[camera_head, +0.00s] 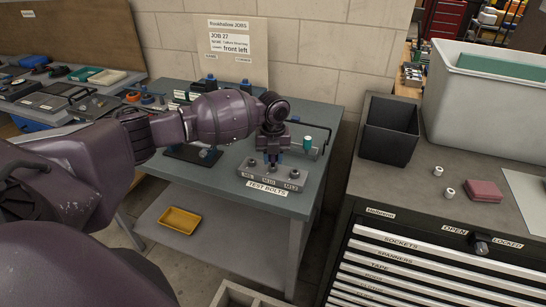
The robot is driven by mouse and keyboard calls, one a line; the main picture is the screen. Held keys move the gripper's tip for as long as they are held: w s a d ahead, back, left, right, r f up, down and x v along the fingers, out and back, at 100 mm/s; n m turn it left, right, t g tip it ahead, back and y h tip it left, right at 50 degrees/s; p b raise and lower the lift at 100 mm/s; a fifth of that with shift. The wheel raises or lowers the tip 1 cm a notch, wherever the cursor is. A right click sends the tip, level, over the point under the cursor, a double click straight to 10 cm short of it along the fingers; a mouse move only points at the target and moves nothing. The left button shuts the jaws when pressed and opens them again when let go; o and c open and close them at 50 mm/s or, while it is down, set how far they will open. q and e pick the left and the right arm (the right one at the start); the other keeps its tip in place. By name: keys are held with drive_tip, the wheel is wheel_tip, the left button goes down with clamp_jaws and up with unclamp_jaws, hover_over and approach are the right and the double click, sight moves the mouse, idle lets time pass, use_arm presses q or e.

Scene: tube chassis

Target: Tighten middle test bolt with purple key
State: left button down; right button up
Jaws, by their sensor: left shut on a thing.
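The test bolts block (263,184) is a grey metal bar near the front edge of the blue-grey bench. It has a left bolt, a middle bolt and a right bolt (293,174) on top. My left gripper (273,153) points down just above the middle bolt. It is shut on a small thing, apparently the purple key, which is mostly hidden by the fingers. I cannot tell whether the key's tip sits in the middle bolt. My right gripper is out of view.
A black bent rod (325,136) and a teal-capped item (307,144) are close right of my left gripper. A job card (230,42) stands behind. A yellow tray (180,220) lies on the lower shelf. A black bin (389,131) stands on the right-hand cabinet.

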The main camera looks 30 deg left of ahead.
use_arm(q)
drive_tip(key=shift+m, duration=1.1)
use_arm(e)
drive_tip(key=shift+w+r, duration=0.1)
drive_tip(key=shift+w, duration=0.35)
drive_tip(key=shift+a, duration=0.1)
use_arm(q)
drive_tip(key=shift+m, duration=1.1)
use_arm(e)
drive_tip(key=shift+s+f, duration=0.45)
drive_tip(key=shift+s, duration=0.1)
